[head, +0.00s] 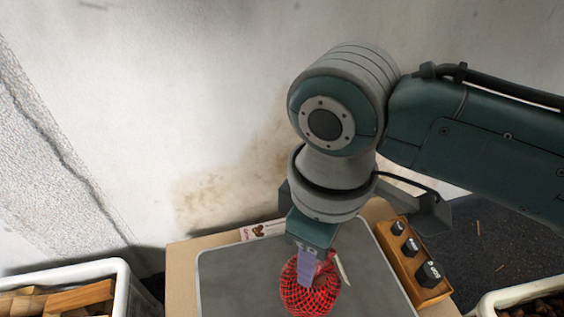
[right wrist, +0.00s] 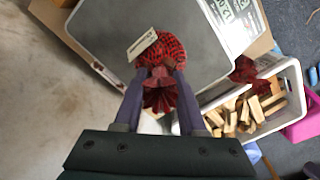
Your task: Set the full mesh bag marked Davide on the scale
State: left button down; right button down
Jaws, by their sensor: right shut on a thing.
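A full red mesh bag (head: 308,296) hangs from my right gripper (head: 318,264), which is shut on its gathered neck. In the right wrist view the round bag (right wrist: 168,47) lies beyond the fingertips (right wrist: 161,73), and the bunched red neck end sticks out between the fingers. A pale tag (right wrist: 141,45) is on the bag; its writing is too small to read surely. The grey plate of the scale (head: 228,277) is under or behind the bag; I cannot tell whether they touch. My left gripper is not in view.
A wooden block with black weights (head: 422,262) stands right of the plate. A white crate of wood pieces (head: 118,270) is at left, another white crate (head: 520,291) at right. Another red piece (right wrist: 244,70) shows by the plate's edge in the wrist view.

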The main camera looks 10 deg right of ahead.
aim_at(318, 300)
notch_tip(318, 300, down, 4)
jog(key=shift+r+b, duration=0.1)
jog(key=shift+b, duration=0.95)
